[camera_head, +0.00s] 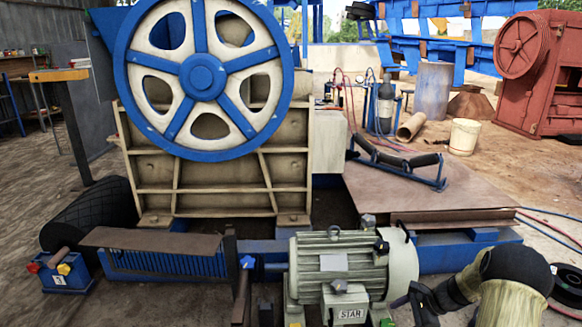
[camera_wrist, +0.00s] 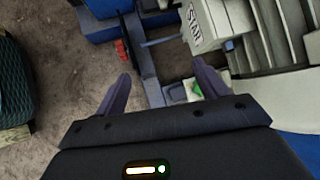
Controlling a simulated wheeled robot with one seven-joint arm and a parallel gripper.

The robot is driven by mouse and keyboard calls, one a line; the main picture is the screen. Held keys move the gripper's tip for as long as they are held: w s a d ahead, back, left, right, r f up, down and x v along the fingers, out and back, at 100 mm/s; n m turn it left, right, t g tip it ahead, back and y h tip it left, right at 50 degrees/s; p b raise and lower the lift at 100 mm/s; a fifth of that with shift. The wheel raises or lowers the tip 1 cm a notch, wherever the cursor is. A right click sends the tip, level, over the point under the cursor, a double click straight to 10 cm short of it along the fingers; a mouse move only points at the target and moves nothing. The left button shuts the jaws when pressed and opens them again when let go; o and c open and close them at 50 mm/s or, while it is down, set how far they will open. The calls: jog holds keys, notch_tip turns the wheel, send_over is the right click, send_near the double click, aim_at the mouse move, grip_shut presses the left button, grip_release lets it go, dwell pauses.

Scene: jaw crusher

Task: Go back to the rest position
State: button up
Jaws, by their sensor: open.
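My gripper (camera_wrist: 160,85) is open in the wrist view, its two dark fingers apart with nothing held between them. Bare ground and blue metal parts show beyond the fingers. The right fingertip appears close to a small green part (camera_wrist: 197,90) beside the grey motor (camera_wrist: 272,40); I cannot tell whether they touch. In the head view my gripper (camera_head: 424,302) is at the lower right, just right of the motor (camera_head: 340,262) with its STAR label. Its fingers are partly dark and hard to make out there.
The jaw crusher (camera_head: 160,175) with its blue and cream flywheel (camera_head: 203,76) stands behind the motor. A blue box with coloured buttons (camera_head: 68,276) sits at the lower left. A roller bracket (camera_head: 400,160) lies on a rusty plate (camera_head: 430,200). A white bucket (camera_head: 464,137) stands farther back.

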jog(key=s+a+r+n+h+p, duration=0.2)
jog(key=s+a+r+n+p, duration=0.2)
jog(key=s+a+r+n, duration=0.35)
jog(key=s+a+r+n+h+p, duration=0.35)
jog(key=s+r, duration=0.45)
jog(key=r, duration=0.3)
jog(key=s+a+r+n+h+p, duration=0.2)
jog(key=s+a+r+n+p, duration=0.1)
jog(key=s+a+r+n, duration=0.5)
notch_tip(320, 180, up, 39)
jog(key=d+m+p, duration=0.1)
jog(key=d+p, duration=0.1)
jog(key=p, duration=3.6)
jog(key=shift+w+d, duration=0.2)
jog(key=shift+w, duration=0.1)
jog(key=shift+f, duration=0.15)
